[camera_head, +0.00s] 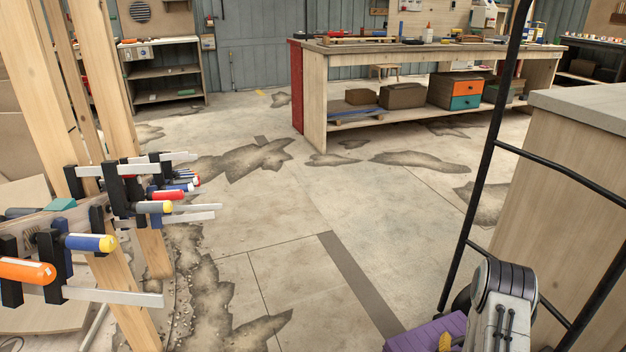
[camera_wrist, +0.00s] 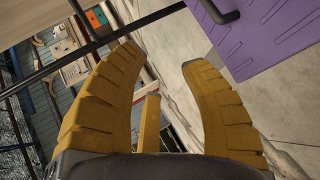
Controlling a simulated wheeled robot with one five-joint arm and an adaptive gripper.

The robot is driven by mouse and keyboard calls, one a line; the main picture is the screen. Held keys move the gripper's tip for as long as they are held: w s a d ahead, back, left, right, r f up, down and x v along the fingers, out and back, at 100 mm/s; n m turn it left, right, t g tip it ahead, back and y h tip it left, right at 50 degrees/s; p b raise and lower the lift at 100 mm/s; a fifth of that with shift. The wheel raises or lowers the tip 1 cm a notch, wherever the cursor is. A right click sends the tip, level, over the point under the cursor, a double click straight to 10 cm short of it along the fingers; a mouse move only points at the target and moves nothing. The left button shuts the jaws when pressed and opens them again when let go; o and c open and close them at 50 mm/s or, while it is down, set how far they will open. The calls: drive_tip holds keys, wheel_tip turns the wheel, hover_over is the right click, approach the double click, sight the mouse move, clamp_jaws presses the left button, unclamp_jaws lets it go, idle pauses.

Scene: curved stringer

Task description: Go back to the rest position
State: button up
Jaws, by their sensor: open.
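My gripper (camera_wrist: 160,75) shows in the wrist view with its yellow ribbed fingers spread apart and nothing between them. It is open and empty. In the head view my folded arm stands at the lower right, beside a purple box-like part, and the fingers are mostly hidden there. The purple panel (camera_wrist: 265,30) with a dark handle also shows at the upper right of the wrist view, close to the right finger. I see no object held or touched by the fingers.
Wooden posts with several clamps (camera_head: 130,200) stand at the left. A black metal frame (camera_head: 480,190) and a wooden cabinet (camera_head: 575,200) are close on the right. A long workbench (camera_head: 420,60) stands at the back. The stained concrete floor (camera_head: 290,215) between them is clear.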

drive_tip(key=a+r+m+g+y+p, duration=0.15)
drive_tip(key=a+r+p, duration=0.4)
drive_tip(key=r, duration=0.75)
drive_tip(key=a+r+m+g+y+p, duration=0.1)
drive_tip(key=a+r+m+p, duration=0.15)
drive_tip(key=r+p, duration=0.75)
drive_tip(key=a+r+m+g+y+p, duration=0.1)
drive_tip(key=a+r+m+y+p, duration=0.3)
drive_tip(key=r, duration=1.1)
drive_tip(key=s+a+r+m+g+p, duration=0.1)
drive_tip(key=s+a+r+p, duration=0.2)
drive_tip(key=s+r+p, duration=0.3)
drive_tip(key=s+a+r+m+g+p, duration=0.1)
drive_tip(key=s+a+r+g+p, duration=0.1)
drive_tip(key=s+r+p, duration=0.4)
drive_tip(key=s+a+r+m+g+p, duration=0.1)
drive_tip(key=s+a+r+p, duration=0.3)
drive_tip(key=s+r, duration=0.6)
wheel_tip(320, 180, up, 7)
drive_tip(key=shift+s+m+p, duration=0.35)
drive_tip(key=shift+m+p, duration=0.05)
drive_tip(key=shift+p, duration=0.85)
drive_tip(key=shift+g+h, duration=0.25)
